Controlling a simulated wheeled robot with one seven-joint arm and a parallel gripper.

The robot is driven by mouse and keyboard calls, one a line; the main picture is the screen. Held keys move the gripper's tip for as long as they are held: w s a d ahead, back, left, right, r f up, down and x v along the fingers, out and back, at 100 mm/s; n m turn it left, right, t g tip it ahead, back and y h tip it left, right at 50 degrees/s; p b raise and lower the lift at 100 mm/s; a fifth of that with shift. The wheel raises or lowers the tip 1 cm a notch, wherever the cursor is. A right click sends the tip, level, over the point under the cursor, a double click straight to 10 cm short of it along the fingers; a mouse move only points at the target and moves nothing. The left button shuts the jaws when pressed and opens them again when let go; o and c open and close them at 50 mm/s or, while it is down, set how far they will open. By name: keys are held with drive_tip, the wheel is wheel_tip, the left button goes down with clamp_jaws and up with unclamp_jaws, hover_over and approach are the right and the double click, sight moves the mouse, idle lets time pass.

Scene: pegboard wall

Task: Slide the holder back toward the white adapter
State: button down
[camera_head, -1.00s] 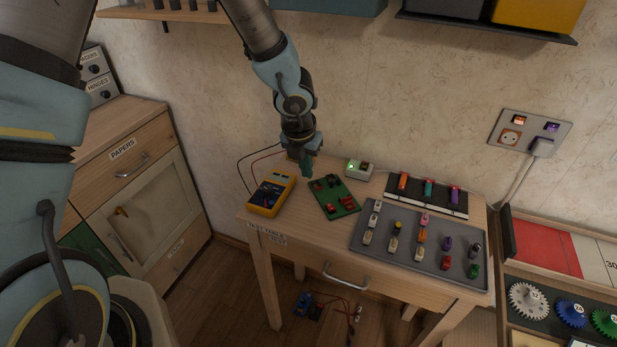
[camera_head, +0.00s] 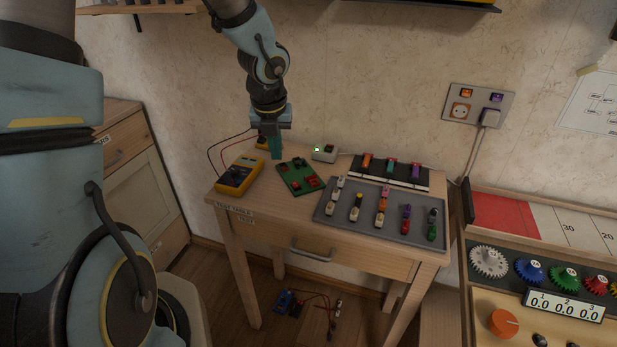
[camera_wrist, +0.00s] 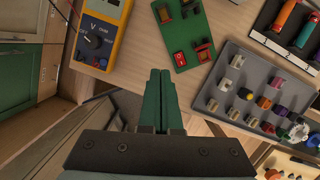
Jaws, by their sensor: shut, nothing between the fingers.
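My gripper (camera_head: 277,154) is shut and empty, with green fingers pointing down at the back left of the table. In the wrist view its fingers (camera_wrist: 160,82) are together, below the green board's picture edge. The green board (camera_head: 295,179) carries red and dark holder-like parts, also seen in the wrist view (camera_wrist: 181,63); I cannot tell which part is the holder. A small white box (camera_head: 328,156) with a green light stands behind the board, by the wall. A white plug-like adapter (camera_head: 489,118) sits in the wall socket plate.
A yellow multimeter (camera_head: 240,175) lies left of the board. A grey tray (camera_head: 340,217) with several small coloured parts fills the table's front right. Behind it, a black and white rack (camera_head: 398,181) holds three coloured cylinders. Wood is bare in front of the board.

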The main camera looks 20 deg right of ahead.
sight(283, 174)
drive_tip(key=b+x, duration=0.1)
drive_tip(key=x, duration=0.4)
drive_tip(key=b+x, duration=0.1)
drive_tip(key=x, duration=0.4)
drive_tip(key=shift+s+d+f, duration=0.15)
drive_tip(key=shift+d+f, duration=0.05)
drive_tip(key=shift+w+d+r+p, duration=0.2)
drive_tip(key=shift+w+d+p, duration=0.05)
drive_tip(key=shift+w+p, duration=0.3)
drive_tip(key=shift+w+d+r+p, duration=0.25)
drive_tip(key=shift+w+p, duration=0.15)
drive_tip(key=shift+w, duration=0.3)
drive_tip(key=shift+w+d+f, duration=0.15)
drive_tip(key=shift+w+d, duration=0.15)
drive_tip(key=shift+w, duration=0.3)
drive_tip(key=shift+p, duration=0.3)
